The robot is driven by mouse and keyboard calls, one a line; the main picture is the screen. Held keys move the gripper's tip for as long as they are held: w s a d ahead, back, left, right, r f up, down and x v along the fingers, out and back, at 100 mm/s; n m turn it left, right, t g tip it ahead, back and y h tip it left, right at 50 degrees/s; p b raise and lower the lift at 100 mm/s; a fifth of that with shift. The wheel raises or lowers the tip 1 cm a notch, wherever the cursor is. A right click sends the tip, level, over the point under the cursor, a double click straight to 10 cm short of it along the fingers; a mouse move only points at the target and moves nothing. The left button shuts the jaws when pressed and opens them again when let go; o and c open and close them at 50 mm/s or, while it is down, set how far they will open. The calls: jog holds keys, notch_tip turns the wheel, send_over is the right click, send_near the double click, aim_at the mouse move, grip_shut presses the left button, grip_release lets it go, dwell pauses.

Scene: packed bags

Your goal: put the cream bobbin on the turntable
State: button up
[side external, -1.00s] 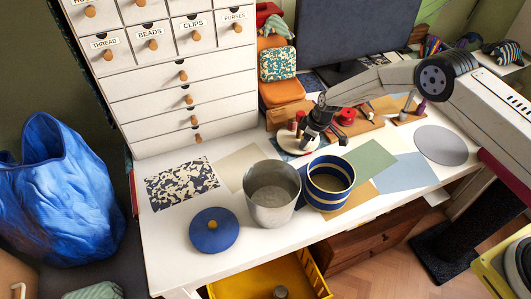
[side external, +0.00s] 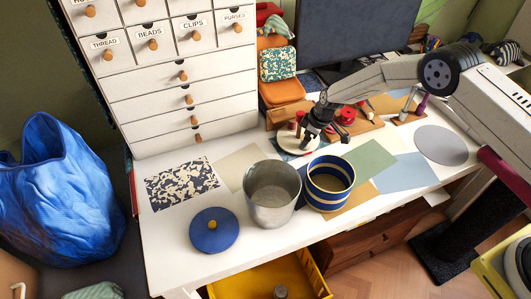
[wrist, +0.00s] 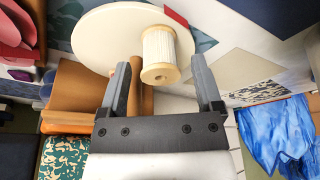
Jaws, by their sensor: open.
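The cream bobbin (wrist: 159,46), wound with pale thread between wooden ends, shows in the wrist view. It appears to stand upright on the white round turntable (wrist: 98,32), near its edge. My gripper (wrist: 160,72) is open, with a finger on each side of the bobbin in the picture and a visible gap to both. In the side view my gripper (side external: 312,136) is over the turntable (side external: 287,142), at the back of the white table. The bobbin cannot be made out there, and my gripper hides part of the turntable.
A metal pot (side external: 271,205) and a blue striped tin (side external: 330,187) stand in front of the turntable. A blue lid (side external: 214,230) lies at front left. Red items (side external: 346,115) stand on a wooden board behind, and a white drawer cabinet (side external: 180,75) rises at left.

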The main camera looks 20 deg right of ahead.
jog(key=v, duration=1)
jog(key=shift+r, duration=0.35)
jog(key=shift+s+d+r, duration=0.1)
jog(key=shift+s+d, duration=0.05)
jog(key=shift+s, duration=0.05)
jog(key=s+d+r+m, duration=0.2)
jog(key=s+r+m, duration=0.1)
jog(key=s, duration=0.6)
jog(key=s+d+r+m+h, duration=0.1)
jog(key=s+d+r+m, duration=0.2)
jog(key=s, duration=0.7)
jog(key=s+d+r+m+h, duration=0.1)
jog(key=s+d+r+m, duration=0.2)
jog(key=s+r, duration=0.3)
jog(key=s, duration=0.4)
